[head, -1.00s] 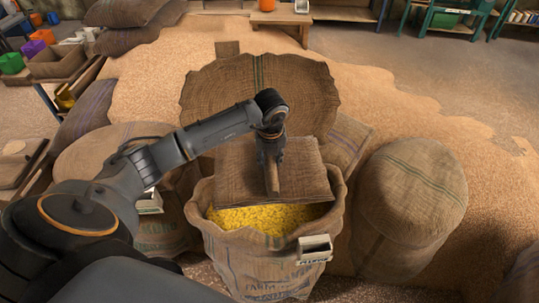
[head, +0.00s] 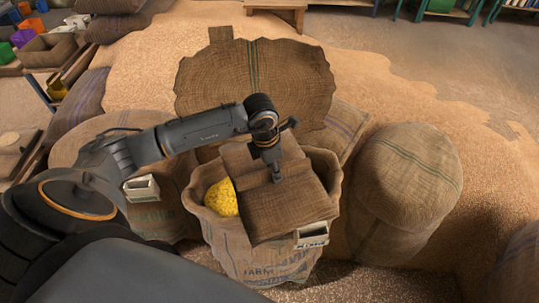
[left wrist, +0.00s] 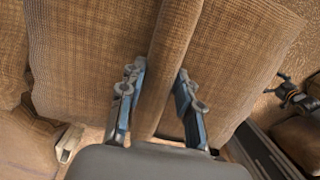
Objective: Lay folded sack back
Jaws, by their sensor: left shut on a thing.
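The brown folded sack (head: 285,212) is over the mouth of the open sack (head: 262,262), turned askew, its front corner near the rim's small box. Yellow grain (head: 221,198) shows in the mouth at the left; the rest is hidden. My left gripper (head: 277,176) is on top of the folded sack, shut on a raised fold. In the left wrist view the fingers (left wrist: 159,76) stand on either side of this fold of the folded sack (left wrist: 235,55). I cannot tell whether the folded sack touches the rim.
A large burlap piece (head: 252,85) with a green stripe stands behind. A full sack (head: 408,185) stands at the right. A small pale box (head: 312,235) is on the open sack's front, another (head: 141,188) at the left. Loose grain (head: 385,95) covers the floor behind.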

